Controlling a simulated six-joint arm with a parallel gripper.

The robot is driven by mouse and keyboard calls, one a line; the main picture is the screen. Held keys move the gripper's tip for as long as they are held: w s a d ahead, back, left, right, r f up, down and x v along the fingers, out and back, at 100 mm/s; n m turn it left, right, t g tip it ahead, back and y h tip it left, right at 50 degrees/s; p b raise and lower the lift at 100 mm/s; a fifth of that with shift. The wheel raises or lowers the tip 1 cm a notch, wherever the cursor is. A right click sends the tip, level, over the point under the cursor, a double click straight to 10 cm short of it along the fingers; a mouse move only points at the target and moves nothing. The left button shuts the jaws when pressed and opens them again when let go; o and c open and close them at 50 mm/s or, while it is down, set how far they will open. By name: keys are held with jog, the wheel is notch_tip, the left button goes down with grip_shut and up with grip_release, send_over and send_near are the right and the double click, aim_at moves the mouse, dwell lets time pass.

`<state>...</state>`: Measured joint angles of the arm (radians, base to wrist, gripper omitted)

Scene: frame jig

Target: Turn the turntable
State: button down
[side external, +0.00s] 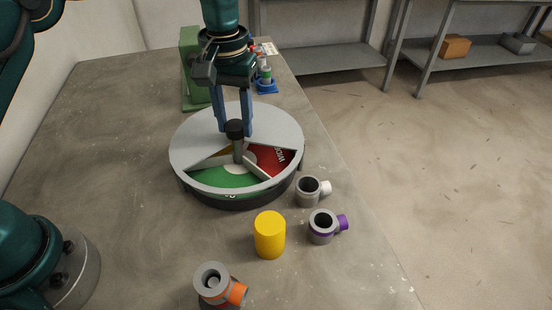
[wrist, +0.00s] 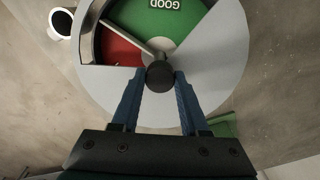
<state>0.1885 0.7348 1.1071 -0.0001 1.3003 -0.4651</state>
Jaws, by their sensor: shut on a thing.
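The turntable (side external: 190,151) is a round grey disc on a dark base on the table. A cut-out in its grey cover shows a green sector (side external: 222,181) and a red sector (side external: 276,158), with a sliver of yellow. A black-topped upright knob (side external: 236,129) stands on the turntable. My gripper (side external: 235,130) points down over the turntable, its blue fingers closed on the knob. In the wrist view the knob (wrist: 160,76) sits between the fingertips, and the green sector reads "GOOD" (wrist: 165,5). The red sector (wrist: 121,50) lies left of it, partly cut off by a pale divider.
A yellow cylinder (side external: 270,235) stands in front of the turntable. Grey pipe fittings with white (side external: 309,191), purple (side external: 323,227) and orange (side external: 213,281) ends stand nearby. A green block-like fixture (side external: 190,70) and a blue-based item (side external: 266,85) are behind.

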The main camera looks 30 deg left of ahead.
jog(key=n, duration=1.4)
jog(key=shift+n, duration=0.3)
jog(key=n, duration=0.3)
jog(key=shift+n, duration=0.3)
jog(key=n, duration=0.3)
jog(key=shift+n, duration=0.4)
jog(key=n, duration=0.5)
jog(key=shift+n, duration=0.4)
jog(key=shift+c, duration=2.1)
grip_release()
